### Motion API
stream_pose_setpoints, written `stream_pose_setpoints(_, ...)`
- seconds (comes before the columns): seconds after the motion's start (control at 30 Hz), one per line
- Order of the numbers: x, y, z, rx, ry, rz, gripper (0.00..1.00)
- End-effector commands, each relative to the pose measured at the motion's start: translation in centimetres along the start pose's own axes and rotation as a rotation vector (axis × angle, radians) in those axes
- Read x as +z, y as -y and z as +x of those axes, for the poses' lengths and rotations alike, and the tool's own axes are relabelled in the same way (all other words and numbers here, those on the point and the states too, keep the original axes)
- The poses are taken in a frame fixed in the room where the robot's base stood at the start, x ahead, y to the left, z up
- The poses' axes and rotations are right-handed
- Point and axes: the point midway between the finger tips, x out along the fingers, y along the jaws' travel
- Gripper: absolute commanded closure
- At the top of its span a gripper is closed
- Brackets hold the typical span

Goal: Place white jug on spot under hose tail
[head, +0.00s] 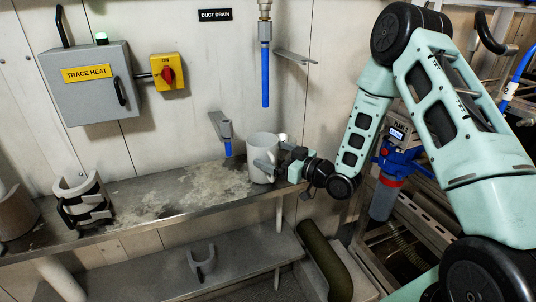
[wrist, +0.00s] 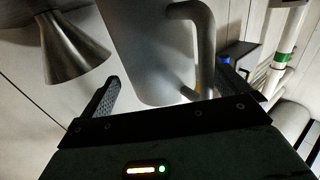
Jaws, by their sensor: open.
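The white jug (head: 261,150) stands upright on the metal shelf near its right end. In the wrist view the jug (wrist: 150,50) fills the upper middle, with its handle (wrist: 207,45) on the right. My gripper (head: 266,167) reaches in from the right at the jug, its jaws open. In the wrist view its fingers (wrist: 170,90) lie on either side of the jug's lower part; I cannot tell whether they touch it. A long blue hose tail (head: 265,78) hangs above the jug. A shorter blue tail (head: 228,148) hangs from a grey fitting left of it. No marked spot is clear.
The shelf (head: 150,211) has a pale, crusty patch (head: 170,187). Grey clamp-like holders (head: 80,200) stand at left. A wall bracket (head: 296,56) juts out right of the long hose. A grey cone (wrist: 75,45) is left of the jug in the wrist view.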

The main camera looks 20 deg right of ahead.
Motion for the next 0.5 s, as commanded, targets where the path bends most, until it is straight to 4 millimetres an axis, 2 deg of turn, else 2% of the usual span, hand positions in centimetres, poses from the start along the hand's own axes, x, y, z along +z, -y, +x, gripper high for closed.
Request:
stream_pose_setpoints(0.1, 0.3, -0.1, -2.8, 0.003, 0.002, -0.001, 0.00)
stream_pose_setpoints(0.3, 0.2, 0.0, -6.7, 0.003, 0.001, 0.001, 0.00)
stream_pose_setpoints(0.5, 0.1, 0.0, -8.8, 0.000, 0.000, -0.002, 0.00)
